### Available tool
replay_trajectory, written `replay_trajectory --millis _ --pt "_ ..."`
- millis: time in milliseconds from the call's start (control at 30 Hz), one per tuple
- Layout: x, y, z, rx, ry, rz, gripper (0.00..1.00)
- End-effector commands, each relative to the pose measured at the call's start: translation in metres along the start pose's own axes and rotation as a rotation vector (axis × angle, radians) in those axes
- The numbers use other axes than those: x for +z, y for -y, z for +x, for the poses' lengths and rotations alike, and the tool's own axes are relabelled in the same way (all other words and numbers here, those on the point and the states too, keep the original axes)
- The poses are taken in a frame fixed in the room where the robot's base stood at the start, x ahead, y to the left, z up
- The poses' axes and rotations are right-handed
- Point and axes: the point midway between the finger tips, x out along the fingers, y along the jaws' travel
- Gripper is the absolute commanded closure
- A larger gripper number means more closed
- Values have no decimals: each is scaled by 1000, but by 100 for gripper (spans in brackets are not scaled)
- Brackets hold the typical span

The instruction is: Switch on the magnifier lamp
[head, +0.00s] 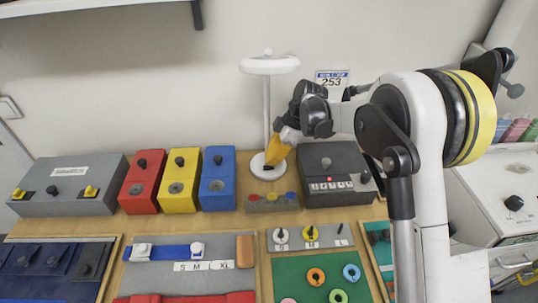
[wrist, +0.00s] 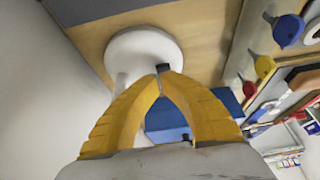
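The magnifier lamp (head: 267,105) stands at the back of the bench against the wall, a white post with a round white head (head: 269,65) and a round white base (head: 257,161). No clear glow shows from the head. The base also fills the upper middle of the wrist view (wrist: 138,46), with a small black switch (wrist: 163,67) at its edge. My gripper (head: 269,165) points down at the base with its yellow fingers. In the wrist view the fingertips (wrist: 161,77) meet, right at the switch; whether they touch it I cannot tell.
Red (head: 142,180), yellow (head: 179,180) and blue (head: 217,180) boxes stand left of the lamp. A dark grey box (head: 328,160) with a red light stands close on the right. A low block with coloured knobs (head: 272,203) lies in front of the base.

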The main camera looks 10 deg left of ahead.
Motion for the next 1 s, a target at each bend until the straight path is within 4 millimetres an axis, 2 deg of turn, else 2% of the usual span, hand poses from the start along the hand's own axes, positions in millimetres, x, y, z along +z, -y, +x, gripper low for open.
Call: replay_trajectory --millis 367,600,1000 --pt "2 0 1 0 -4 1 100" --pt "16 -1 10 1 -182 5 100" --pt "10 0 7 -1 -200 0 100"
